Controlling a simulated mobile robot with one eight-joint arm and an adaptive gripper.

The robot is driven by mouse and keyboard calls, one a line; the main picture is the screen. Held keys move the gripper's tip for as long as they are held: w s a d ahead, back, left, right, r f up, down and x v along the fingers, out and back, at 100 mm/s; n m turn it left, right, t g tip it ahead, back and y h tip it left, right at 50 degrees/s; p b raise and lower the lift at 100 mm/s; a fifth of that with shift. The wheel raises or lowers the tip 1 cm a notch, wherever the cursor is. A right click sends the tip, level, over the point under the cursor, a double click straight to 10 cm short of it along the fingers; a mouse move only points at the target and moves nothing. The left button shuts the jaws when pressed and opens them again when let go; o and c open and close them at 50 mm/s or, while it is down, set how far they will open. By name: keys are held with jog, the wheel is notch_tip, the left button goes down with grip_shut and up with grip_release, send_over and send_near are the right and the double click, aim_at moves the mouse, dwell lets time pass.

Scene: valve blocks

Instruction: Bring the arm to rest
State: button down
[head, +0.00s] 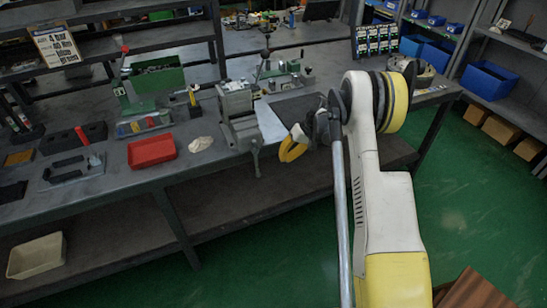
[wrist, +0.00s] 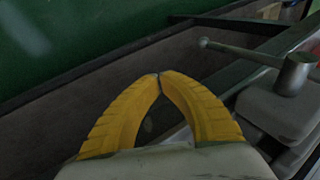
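My gripper (head: 290,152) shows in the head view as a yellow loop at the end of my white and yellow arm. It hangs by the front edge of the grey workbench (head: 97,184), to the right of a grey bench vise (head: 238,112). In the wrist view, the two yellow fingers of my gripper (wrist: 159,76) meet at their tips. Nothing shows between the tips, and the gap behind them looks empty. The vise's handle bar (wrist: 240,49) shows at the upper right of the wrist view, apart from the fingers.
A red tray (head: 151,151), a white cloth (head: 200,144) and a green bin (head: 155,75) stand on the bench. A lower shelf (head: 250,205) runs beneath, with a cream bin (head: 36,256) at its left. Green floor (head: 480,205) lies open on the right.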

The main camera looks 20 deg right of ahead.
jog(key=d+p, duration=0.1)
jog(key=d, duration=0.4)
jog(key=s+a+r+t+h, duration=0.1)
jog(key=s+a+r, duration=0.25)
jog(key=r, duration=0.45)
jog(key=s+a+r+h, duration=0.1)
jog(key=s+a+r, duration=0.25)
jog(key=r, duration=0.55)
jog(key=s+a+r+t+h, duration=0.1)
jog(key=s+a+r, duration=0.2)
jog(key=a+r, duration=0.35)
jog(key=s+a+r+t, duration=0.1)
jog(key=s+a, duration=0.1)
jog(key=s, duration=0.6)
jog(key=s+a+r+t+h, duration=0.1)
jog(key=s+a+r, duration=0.1)
jog(key=s, duration=0.6)
jog(key=s+a+r+t+h, duration=0.1)
jog(key=s+a+r, duration=0.1)
jog(key=s, duration=0.6)
jog(key=shift+r+n, duration=0.25)
jog(key=shift+n, duration=0.15)
